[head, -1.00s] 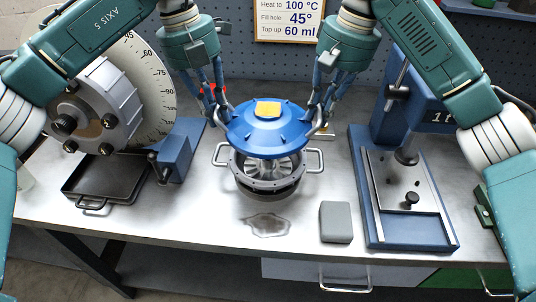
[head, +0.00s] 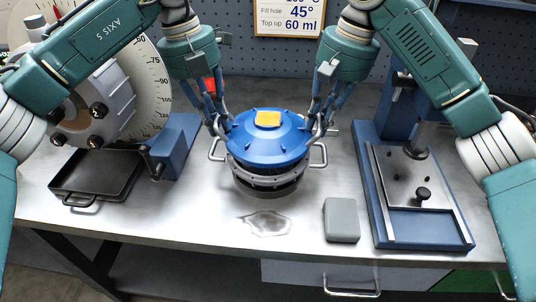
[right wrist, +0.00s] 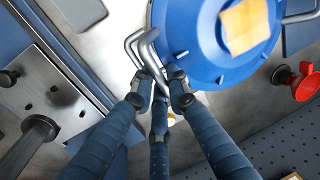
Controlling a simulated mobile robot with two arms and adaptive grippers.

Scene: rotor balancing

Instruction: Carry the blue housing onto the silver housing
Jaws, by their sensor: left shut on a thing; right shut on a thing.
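The blue housing (head: 266,139), a domed lid with a yellow patch on top, is right above the silver housing (head: 262,178). A dark gap shows between them at the front, and I cannot tell if they touch at the back. My left gripper (head: 223,127) is shut on the blue housing's left handle. My right gripper (head: 314,124) is shut on its right handle. In the right wrist view the blue housing (right wrist: 205,55) fills the top, and the right gripper (right wrist: 160,85) closes around its bent metal handle. The silver housing's inside is hidden.
A black tray (head: 125,165) and a dial (head: 152,95) are at the left. A puddle (head: 266,223) lies on the bench in front.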

